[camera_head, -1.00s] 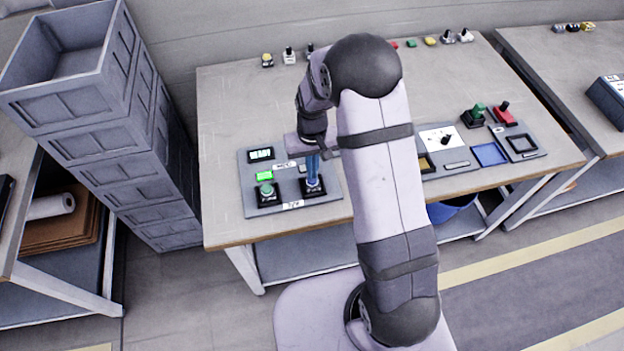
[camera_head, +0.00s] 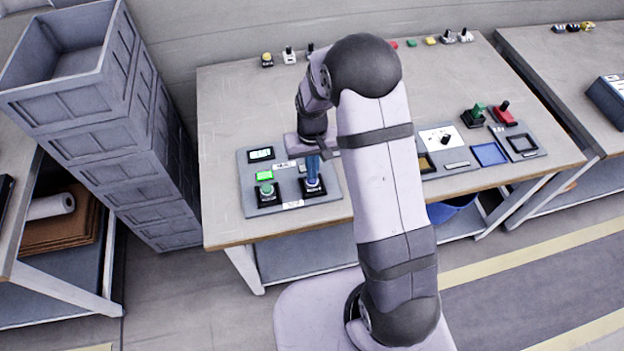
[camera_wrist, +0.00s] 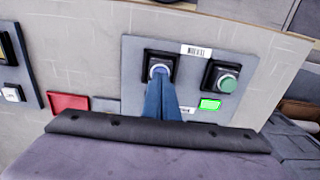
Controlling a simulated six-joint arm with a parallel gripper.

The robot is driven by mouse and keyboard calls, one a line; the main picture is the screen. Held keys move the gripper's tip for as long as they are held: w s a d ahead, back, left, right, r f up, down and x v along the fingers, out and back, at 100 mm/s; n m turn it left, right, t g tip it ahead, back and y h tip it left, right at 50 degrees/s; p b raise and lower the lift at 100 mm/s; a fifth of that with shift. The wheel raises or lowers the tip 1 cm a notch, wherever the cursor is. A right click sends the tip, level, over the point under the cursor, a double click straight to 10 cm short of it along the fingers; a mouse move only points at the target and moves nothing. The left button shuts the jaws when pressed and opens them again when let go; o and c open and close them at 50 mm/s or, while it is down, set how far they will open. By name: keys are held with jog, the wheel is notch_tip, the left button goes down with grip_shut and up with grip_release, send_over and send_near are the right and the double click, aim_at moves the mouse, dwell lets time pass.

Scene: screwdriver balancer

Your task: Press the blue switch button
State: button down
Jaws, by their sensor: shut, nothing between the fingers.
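The blue button (camera_wrist: 159,71) sits in a black square housing (camera_head: 313,190) on the front right of a grey panel. My gripper (camera_wrist: 161,80) is shut and empty, with its blue fingers pointing down at the button. In the head view my gripper (camera_head: 312,180) stands upright over the housing and hides most of the button. In the wrist view the fingertips overlap the button's edge and seem to touch it; I cannot tell how far it is pushed in.
A green button (camera_head: 266,190) in a similar black housing stands just left on the same panel (camera_head: 248,208), with a lit green indicator (camera_head: 264,175) behind it. Other panels with switches (camera_head: 495,150) lie to the right. Stacked grey crates (camera_head: 130,120) stand left of the table.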

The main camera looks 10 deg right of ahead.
jog(key=shift+f+b, duration=0.4)
jog(key=shift+f, duration=0.3)
dwell(0.3)
jog(key=shift+r, duration=0.15)
notch_tip(320, 180, up, 7)
jog(key=p, duration=0.5)
jog(key=shift+p, duration=0.35)
dwell(0.5)
notch_tip(320, 180, up, 6)
jog(key=p, duration=0.4)
jog(key=shift+p, duration=0.35)
